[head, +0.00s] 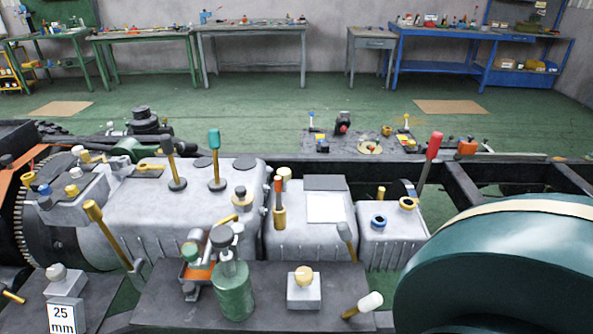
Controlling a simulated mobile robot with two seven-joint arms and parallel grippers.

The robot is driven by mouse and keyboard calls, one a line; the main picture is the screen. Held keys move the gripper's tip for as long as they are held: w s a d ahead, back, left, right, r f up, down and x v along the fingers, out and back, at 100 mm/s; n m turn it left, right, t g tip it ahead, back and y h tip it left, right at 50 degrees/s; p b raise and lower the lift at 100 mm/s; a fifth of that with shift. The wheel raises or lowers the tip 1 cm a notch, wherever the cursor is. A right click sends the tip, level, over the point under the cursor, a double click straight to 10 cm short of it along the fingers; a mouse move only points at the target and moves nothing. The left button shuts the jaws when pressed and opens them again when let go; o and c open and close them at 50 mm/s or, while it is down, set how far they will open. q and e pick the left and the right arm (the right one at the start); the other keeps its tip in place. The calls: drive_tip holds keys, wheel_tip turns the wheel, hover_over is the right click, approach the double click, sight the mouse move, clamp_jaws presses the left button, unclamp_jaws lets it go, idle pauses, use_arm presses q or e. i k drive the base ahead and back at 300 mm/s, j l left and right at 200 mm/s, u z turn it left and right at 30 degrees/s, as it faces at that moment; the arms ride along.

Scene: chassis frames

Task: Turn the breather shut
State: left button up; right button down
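Neither of my grippers shows in the head view. No part is labelled as the breather, and I cannot tell which fitting it is. Small fittings on the grey housings include a tan cap with a dark top (242,196), a blue ring-shaped cap (379,222) and a yellow ring-shaped cap (408,203). Whether any of these is open or shut cannot be told.
A large teal drum (510,270) fills the lower right. A block marked 25 mm (62,317) is at lower left. Workbenches (250,28) line the back wall beyond open green floor.

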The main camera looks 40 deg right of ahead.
sight(285, 173)
drive_tip(key=z, duration=1.6)
